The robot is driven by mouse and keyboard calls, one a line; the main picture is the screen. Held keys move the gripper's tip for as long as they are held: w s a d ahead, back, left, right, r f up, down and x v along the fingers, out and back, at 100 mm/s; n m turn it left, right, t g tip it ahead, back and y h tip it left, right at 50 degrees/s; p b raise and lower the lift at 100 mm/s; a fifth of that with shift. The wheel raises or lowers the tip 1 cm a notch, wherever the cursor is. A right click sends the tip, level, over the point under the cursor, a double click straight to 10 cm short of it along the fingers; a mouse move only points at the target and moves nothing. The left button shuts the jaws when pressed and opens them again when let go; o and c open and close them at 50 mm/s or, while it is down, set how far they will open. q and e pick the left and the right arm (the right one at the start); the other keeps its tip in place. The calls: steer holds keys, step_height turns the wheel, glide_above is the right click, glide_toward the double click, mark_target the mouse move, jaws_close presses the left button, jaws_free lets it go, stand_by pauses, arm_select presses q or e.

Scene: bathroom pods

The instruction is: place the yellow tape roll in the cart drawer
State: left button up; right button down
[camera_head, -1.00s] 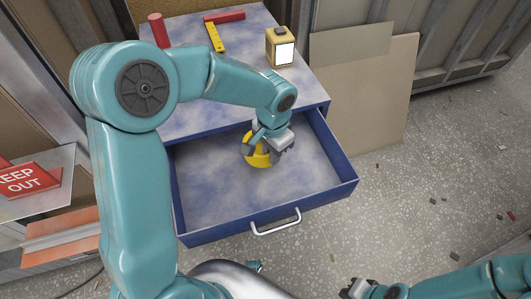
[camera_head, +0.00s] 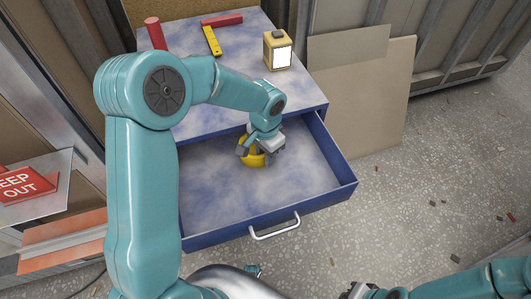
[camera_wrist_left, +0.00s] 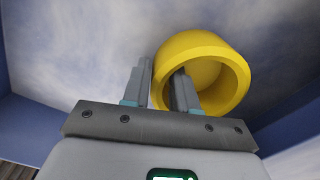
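The yellow tape roll (camera_head: 251,160) is inside the open blue drawer (camera_head: 268,220) of the cart, near its back. I cannot tell whether it touches the drawer floor. My left gripper (camera_head: 260,148) is at the roll and hides part of it. In the left wrist view, the roll (camera_wrist_left: 215,52) is tilted with its hole partly toward the camera. One finger of the left gripper (camera_wrist_left: 160,88) is inside the hole and the other is outside, with the ring's wall between them. My right gripper (camera_head: 358,290) is low at the bottom edge, away from the drawer.
The cart top (camera_head: 230,100) holds a red cylinder (camera_head: 155,32), a yellow and red square (camera_head: 212,40) and a tan box-shaped device (camera_head: 277,50). A silver handle (camera_head: 275,228) is on the drawer front. The rest of the drawer floor is bare. Boards lean at the right.

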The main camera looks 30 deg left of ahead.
arm_select(q)
steer(key=shift+o, duration=0.5)
steer(key=shift+r, duration=0.15)
steer(key=shift+r, duration=0.3)
step_height(320, 180, up, 12)
steer(key=p, duration=0.2)
steer(key=shift+f, duration=0.25)
steer(key=shift+s+d, duration=0.1)
steer(key=shift+s, duration=0.05)
